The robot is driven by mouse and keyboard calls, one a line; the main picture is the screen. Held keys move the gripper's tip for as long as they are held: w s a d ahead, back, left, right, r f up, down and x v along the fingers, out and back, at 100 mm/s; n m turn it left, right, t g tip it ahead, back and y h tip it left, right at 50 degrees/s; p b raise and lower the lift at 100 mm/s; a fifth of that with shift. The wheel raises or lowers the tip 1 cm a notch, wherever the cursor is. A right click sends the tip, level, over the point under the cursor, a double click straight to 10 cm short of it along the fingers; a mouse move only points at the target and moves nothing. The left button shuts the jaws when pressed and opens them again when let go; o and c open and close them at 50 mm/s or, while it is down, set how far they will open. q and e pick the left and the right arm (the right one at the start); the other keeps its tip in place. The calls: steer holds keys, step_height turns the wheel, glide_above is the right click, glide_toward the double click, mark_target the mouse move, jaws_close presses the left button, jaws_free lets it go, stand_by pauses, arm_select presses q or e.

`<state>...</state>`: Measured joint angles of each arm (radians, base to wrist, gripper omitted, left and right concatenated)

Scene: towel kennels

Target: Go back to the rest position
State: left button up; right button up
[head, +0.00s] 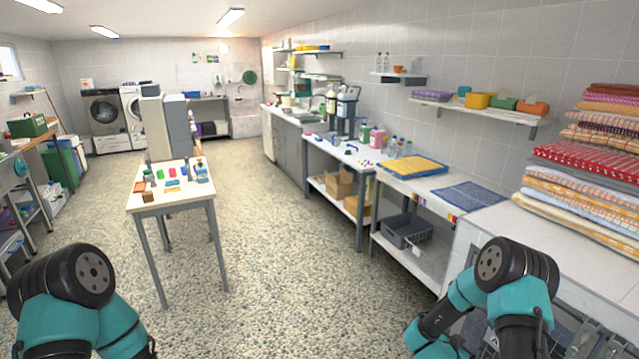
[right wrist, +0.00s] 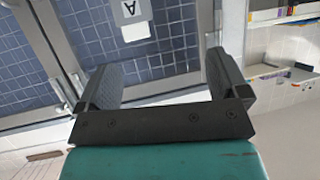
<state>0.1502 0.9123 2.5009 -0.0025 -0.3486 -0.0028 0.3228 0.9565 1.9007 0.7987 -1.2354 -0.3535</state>
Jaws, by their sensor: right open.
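My right gripper (right wrist: 163,78) shows in the right wrist view. Its two dark fingers stand wide apart with nothing between them. Beyond the fingers is a grey-framed panel with a dark blue grid (right wrist: 95,50) and a white label (right wrist: 131,18) marked with a letter A. In the head view my right arm is at the lower right, close to the white counter (head: 487,226); its gripper cannot be made out there. My left arm is at the lower left, and its gripper is not visible in either view.
A stack of folded towels (head: 590,160) lies on the counter at right. A yellow towel (head: 412,166) and a blue towel (head: 467,195) lie on the bench beside it, above a grey crate (head: 405,231). A small table (head: 173,200) with small items stands left of centre. The speckled floor (head: 280,270) between is clear.

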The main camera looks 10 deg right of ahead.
steer(key=s+a+f+n+y, duration=0.3)
steer(key=a+y, duration=0.2)
steer(key=a, duration=0.3)
steer(key=s+a+f+n+y, duration=0.3)
steer(key=a+y, duration=0.2)
steer(key=a, duration=0.4)
steer(key=s+a+n+g+y, duration=0.4)
steer(key=s+a, duration=0.6)
steer(key=s, duration=0.5)
steer(key=shift+a+r+g+y, duration=0.25)
steer(key=shift+g+y, duration=0.35)
steer(key=shift+g, duration=0.3)
